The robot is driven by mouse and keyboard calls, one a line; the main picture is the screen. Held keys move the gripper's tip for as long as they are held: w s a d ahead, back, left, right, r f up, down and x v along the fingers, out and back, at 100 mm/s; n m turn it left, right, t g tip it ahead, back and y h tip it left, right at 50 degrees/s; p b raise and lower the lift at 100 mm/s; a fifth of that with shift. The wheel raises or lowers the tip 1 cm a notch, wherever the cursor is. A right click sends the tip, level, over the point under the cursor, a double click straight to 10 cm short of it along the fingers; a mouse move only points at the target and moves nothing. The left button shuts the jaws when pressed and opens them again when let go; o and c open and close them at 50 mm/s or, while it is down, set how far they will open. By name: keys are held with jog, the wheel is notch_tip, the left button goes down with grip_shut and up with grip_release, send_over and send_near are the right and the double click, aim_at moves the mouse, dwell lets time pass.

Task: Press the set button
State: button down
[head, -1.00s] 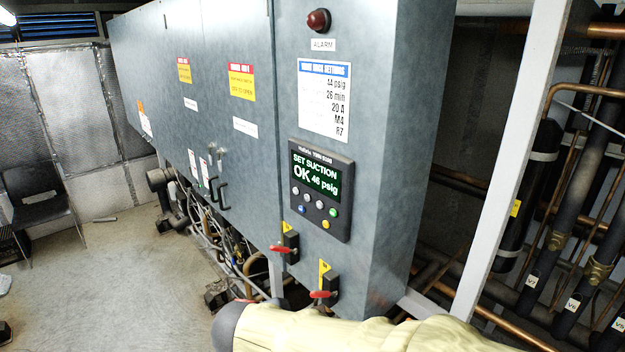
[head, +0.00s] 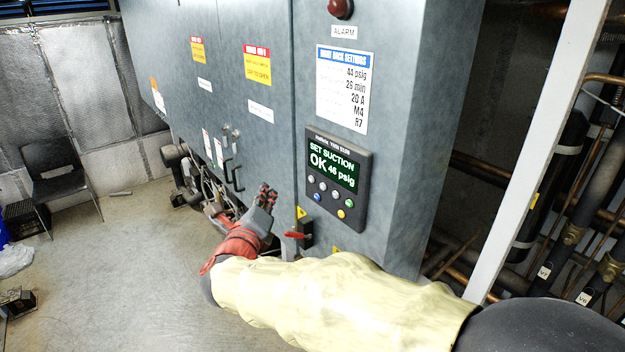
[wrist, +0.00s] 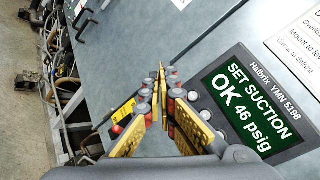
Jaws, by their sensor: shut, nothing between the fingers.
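The dark controller (head: 365,170) is on the grey cabinet's front; its green screen (head: 333,165) reads "SET SUCTION OK 46 psig". Below the screen are several small round buttons: pale ones, a green one (head: 349,202), a blue one (head: 317,197) and a yellow one (head: 341,214). Their labels are too small to read, so I cannot tell which is set. My gripper (head: 267,190) is shut and empty, left of the controller and apart from the buttons. In the wrist view, its fingertips (wrist: 163,75) point up beside the controller (wrist: 255,62), and the fingers hide part of the button area.
A settings sheet (head: 343,90) above the controller lists 44 psig, 26 min, 20 A, M4 and R7. A red-handled switch (head: 300,235) sits below the controller, close to my forearm. A red alarm lamp (head: 340,8) is above. Door handles (head: 232,176) and pipes are to the left.

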aim_at(312, 179)
jog(key=shift+d, duration=0.1)
dwell(0.3)
jog(key=w+d+b, duration=0.2)
jog(key=w+d, duration=0.3)
jog(key=d, duration=0.2)
dwell(0.3)
jog(key=shift+d, duration=0.2)
dwell(1.2)
jog(key=shift+w+d+b, duration=0.15)
jog(key=shift+d+b, duration=0.1)
jog(key=shift+b, duration=0.1)
jog(key=shift+w+d, duration=0.25)
jog(key=shift+d, duration=0.1)
dwell(0.8)
jog(key=shift+s+a, duration=0.1)
jog(key=shift+a, duration=0.05)
jog(key=shift+s+a, duration=0.4)
jog(key=shift+a, duration=0.15)
